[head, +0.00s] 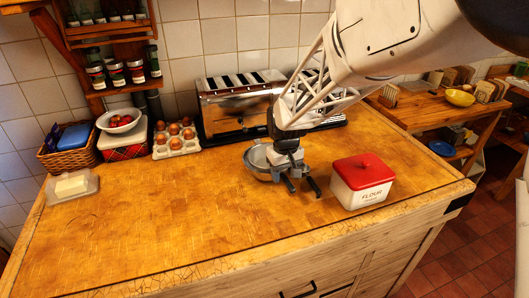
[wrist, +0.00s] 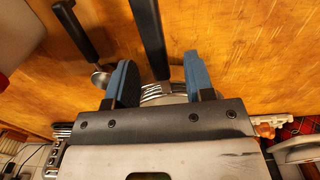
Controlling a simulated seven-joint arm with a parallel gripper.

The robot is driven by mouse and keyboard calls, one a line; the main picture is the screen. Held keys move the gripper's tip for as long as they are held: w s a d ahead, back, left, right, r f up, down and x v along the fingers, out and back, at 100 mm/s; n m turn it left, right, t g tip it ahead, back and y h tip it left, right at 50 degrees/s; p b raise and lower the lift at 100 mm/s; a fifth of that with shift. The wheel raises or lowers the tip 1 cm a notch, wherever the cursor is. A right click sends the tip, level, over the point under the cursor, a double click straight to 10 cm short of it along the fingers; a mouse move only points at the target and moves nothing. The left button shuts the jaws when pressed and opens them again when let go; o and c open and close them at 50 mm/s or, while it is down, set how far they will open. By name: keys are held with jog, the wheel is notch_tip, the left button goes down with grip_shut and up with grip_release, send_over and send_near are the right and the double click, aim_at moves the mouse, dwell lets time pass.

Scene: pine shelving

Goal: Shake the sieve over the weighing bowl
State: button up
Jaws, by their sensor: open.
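My gripper (head: 293,174) is low over the counter, pointing down. In the wrist view its blue-padded fingers (wrist: 158,78) are apart. A black handle (wrist: 148,35) runs up to the gap between them, apparently the sieve's; a shiny metal part (wrist: 165,91) shows at its lower end. I cannot tell whether either finger touches it. In the head view a round grey metal vessel (head: 255,163) stands just left of my gripper, partly hidden by it. I cannot separate sieve from weighing bowl there.
A second black-handled utensil (wrist: 76,32) with a small metal head lies beside the left finger. A red-lidded flour tin (head: 362,182) stands to the right. A toaster (head: 235,108), egg tray (head: 176,145) and butter dish (head: 71,187) are around. The counter's front left is clear.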

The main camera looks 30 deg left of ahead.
jog(key=shift+r, duration=2.15)
jog(key=shift+d+r, duration=0.15)
jog(key=shift+d, duration=0.15)
jog(key=s+d+r+m, duration=0.2)
jog(key=d+r, duration=0.1)
jog(key=d, duration=0.5)
jog(key=s+d+r+m+t, duration=0.1)
jog(key=s+d+r, duration=0.25)
jog(key=d, duration=0.55)
jog(key=s+d+r+m, duration=0.2)
jog(key=d+r, duration=0.2)
jog(key=d, duration=0.4)
jog(key=s+d+m+t, duration=0.1)
jog(key=s+d+m, duration=0.4)
jog(key=s+d, duration=1.2)
jog(key=shift+s+d+r+t, duration=0.3)
jog(key=shift+s+d, duration=0.05)
jog(key=shift+s, duration=0.4)
